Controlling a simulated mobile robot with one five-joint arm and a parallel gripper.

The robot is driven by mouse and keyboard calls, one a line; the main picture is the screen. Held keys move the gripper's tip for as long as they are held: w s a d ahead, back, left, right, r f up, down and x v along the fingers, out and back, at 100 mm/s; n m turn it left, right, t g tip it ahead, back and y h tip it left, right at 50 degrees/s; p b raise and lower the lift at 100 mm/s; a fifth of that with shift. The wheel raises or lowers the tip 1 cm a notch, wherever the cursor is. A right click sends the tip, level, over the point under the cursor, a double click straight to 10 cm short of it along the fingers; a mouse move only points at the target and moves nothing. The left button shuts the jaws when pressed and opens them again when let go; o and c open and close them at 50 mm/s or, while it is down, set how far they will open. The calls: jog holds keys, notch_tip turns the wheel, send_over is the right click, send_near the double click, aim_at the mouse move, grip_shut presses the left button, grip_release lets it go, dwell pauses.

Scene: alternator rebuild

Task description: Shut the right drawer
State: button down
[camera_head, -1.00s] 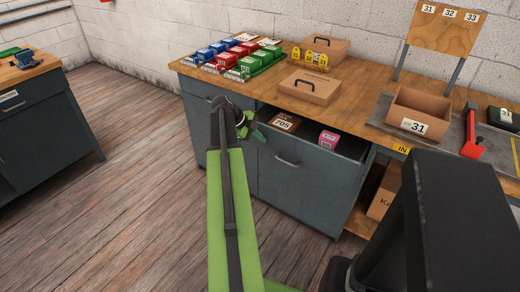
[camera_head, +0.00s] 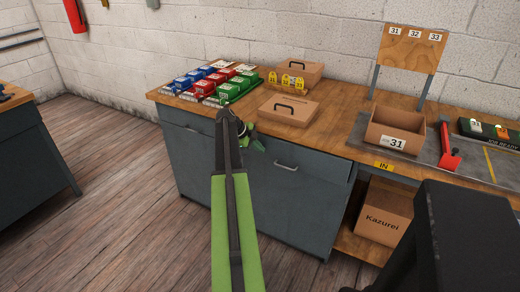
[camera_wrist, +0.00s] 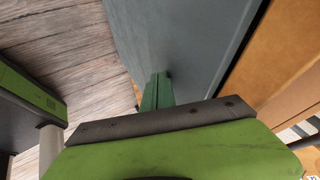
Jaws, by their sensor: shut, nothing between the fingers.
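The right drawer (camera_head: 305,172) is a grey front with a bar handle (camera_head: 287,166), under the wooden worktop of the grey cabinet. Its front looks level with the cabinet face, and no inside shows; a small remaining gap cannot be ruled out. My gripper (camera_head: 256,143) is at the left part of this front, partly hidden behind my own arm. In the wrist view my shut green fingers (camera_wrist: 157,90) point at a grey panel (camera_wrist: 185,40) and look touching or very close to it. Nothing is held.
On the worktop (camera_head: 335,132) stand colored bins (camera_head: 215,82), a flat cardboard case (camera_head: 289,110) and an open box marked 31 (camera_head: 395,131). A Kazurei carton (camera_head: 383,213) sits on the open shelf at right. The wooden floor (camera_head: 120,190) at left is clear.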

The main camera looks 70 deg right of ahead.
jog(key=w+a+r+p, duration=0.5)
jog(key=a+r+p, duration=0.3)
jog(key=w+a+f+n+t, duration=0.1)
jog(key=w+a+n+t, duration=0.1)
jog(key=w+a+n, duration=0.75)
jog(key=w+a+f+n+t, duration=0.1)
jog(key=w+a+f+n, duration=0.15)
jog(key=w+a, duration=0.75)
jog(key=a+n+t+y, duration=0.1)
jog(key=a+n, duration=1.1)
jog(key=a, duration=1.2)
jog(key=a+f+n+t+y, duration=0.1)
jog(key=a+n+y, duration=0.3)
jog(key=a+n, duration=0.8)
jog(key=a, duration=1.2)
jog(key=shift+a+f, duration=0.15)
jog(key=shift+a, duration=0.05)
